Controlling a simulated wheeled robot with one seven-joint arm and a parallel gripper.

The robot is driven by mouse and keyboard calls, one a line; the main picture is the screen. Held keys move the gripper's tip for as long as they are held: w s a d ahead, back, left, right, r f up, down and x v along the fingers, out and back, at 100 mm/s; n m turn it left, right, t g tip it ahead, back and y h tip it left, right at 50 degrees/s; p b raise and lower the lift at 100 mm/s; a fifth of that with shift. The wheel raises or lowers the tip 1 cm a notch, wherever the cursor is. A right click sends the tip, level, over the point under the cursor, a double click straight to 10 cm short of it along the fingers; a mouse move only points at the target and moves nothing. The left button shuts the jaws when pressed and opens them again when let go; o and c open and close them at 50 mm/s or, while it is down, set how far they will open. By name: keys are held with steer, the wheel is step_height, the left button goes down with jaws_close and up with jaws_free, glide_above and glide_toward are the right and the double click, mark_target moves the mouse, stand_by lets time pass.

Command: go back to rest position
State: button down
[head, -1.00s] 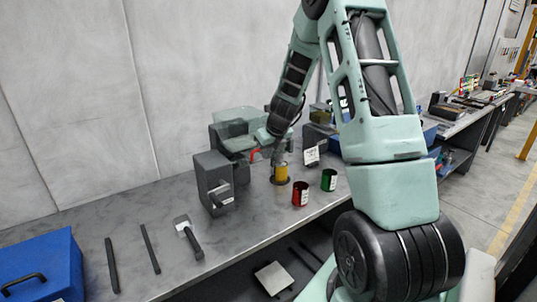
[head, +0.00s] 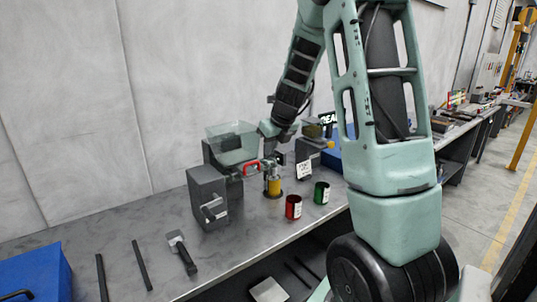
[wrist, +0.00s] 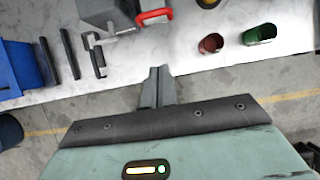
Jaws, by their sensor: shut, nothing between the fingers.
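My gripper (wrist: 157,72) is shut and empty in the wrist view, its fingers together over the floor strip beside the bench edge. In the head view my arm comes down from the top, and its end hangs over the workbench (head: 110,230), in line with the yellow can (head: 274,187). The fingertips are too small there to make out clearly. A red can (head: 293,207) and a green can (head: 321,193) stand on the bench near its front edge. They also show in the wrist view, the red one (wrist: 210,44) and the green one (wrist: 260,34), apart from my fingers.
A grey block-like device (head: 208,197) stands left of the cans, with a red handle (head: 250,169) and a clear cover (head: 230,138) behind. Dark bars and a hammer-like tool (head: 181,252) lie further left, beside a blue box (head: 35,280). A wall runs behind the bench.

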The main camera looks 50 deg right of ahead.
stand_by(0.6)
steer(key=a+f+n+y+b, duration=0.25)
steer(key=a+n, duration=0.95)
steer(key=a, duration=0.8)
steer(key=s+a+f+n+g, duration=0.1)
steer(key=s+a+n, duration=0.1)
steer(key=a+n, duration=0.3)
steer(key=s+a+n+g+y, duration=0.1)
steer(key=s+a+n, duration=0.1)
steer(key=a+n, duration=0.3)
steer(key=s+a+f+n+g, duration=0.1)
steer(key=s+a+n, duration=0.25)
steer(key=a, duration=0.25)
steer(key=s+a+f+n+g+h+b, duration=0.1)
steer(key=s+a+n, duration=0.4)
steer(key=s+n, duration=0.3)
steer(key=s+a+f+n+g+b, duration=0.1)
steer(key=s+a+n, duration=0.3)
steer(key=s+n, duration=0.5)
steer(key=f+n+b, duration=0.1)
steer(key=n, duration=0.3)
steer(key=shift+a+f+h, duration=0.2)
steer(key=shift+a+h, duration=0.15)
steer(key=shift+s, duration=0.15)
